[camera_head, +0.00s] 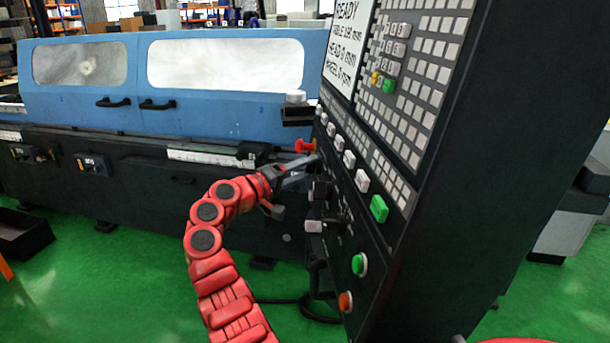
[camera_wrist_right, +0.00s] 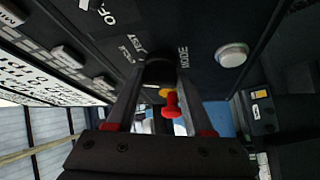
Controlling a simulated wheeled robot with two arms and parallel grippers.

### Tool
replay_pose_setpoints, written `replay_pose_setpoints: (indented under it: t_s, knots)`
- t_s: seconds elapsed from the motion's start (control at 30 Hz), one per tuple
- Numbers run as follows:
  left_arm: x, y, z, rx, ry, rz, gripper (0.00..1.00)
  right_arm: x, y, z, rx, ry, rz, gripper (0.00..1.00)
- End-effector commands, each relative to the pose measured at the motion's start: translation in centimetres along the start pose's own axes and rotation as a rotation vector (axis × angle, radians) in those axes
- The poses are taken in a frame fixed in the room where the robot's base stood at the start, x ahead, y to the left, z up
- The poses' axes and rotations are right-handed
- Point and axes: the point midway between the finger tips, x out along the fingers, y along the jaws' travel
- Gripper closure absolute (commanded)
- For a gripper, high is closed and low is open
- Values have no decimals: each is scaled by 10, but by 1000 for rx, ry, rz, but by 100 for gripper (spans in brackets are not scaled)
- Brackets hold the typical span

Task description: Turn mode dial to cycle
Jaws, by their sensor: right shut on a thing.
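The mode dial (camera_wrist_right: 158,72) is a round black knob on the dark control panel (camera_head: 440,200). In the right wrist view it sits between my fingertips, beside the word MODE. Smaller labels stand on its other side, one reading like TEST; the dial's pointer cannot be made out. My right gripper (camera_wrist_right: 157,84) is shut on the dial, one finger on each side. In the head view my right gripper (camera_head: 302,172) reaches the panel's left edge from the left, and its tips hide what they hold. My left gripper is not in view.
A red emergency button (camera_head: 305,146) stands out just above my gripper, near the arm. White keys (camera_head: 349,159), a green key (camera_head: 378,208), and green (camera_head: 359,264) and orange (camera_head: 345,301) round buttons lie close by. The blue grinder (camera_head: 220,105) stands behind; green floor is open at left.

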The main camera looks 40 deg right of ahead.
Motion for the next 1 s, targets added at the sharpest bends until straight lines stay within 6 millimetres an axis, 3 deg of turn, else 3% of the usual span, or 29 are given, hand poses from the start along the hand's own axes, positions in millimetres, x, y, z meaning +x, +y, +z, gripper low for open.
replay_pose_setpoints:
  t_s: [0.4,0.43,0.57,0.87,1.0]
  knots:
    - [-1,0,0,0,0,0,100,0,-1,0,3,-2,0,100]
    - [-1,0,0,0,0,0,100,0,-1,1,3,-2,0,43]
    - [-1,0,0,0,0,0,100,0,-1,0,3,-1,1,19]
    - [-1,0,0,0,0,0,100,-1,-1,0,3,0,2,19]
    - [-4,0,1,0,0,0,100,-14,-2,0,3,1,2,19]
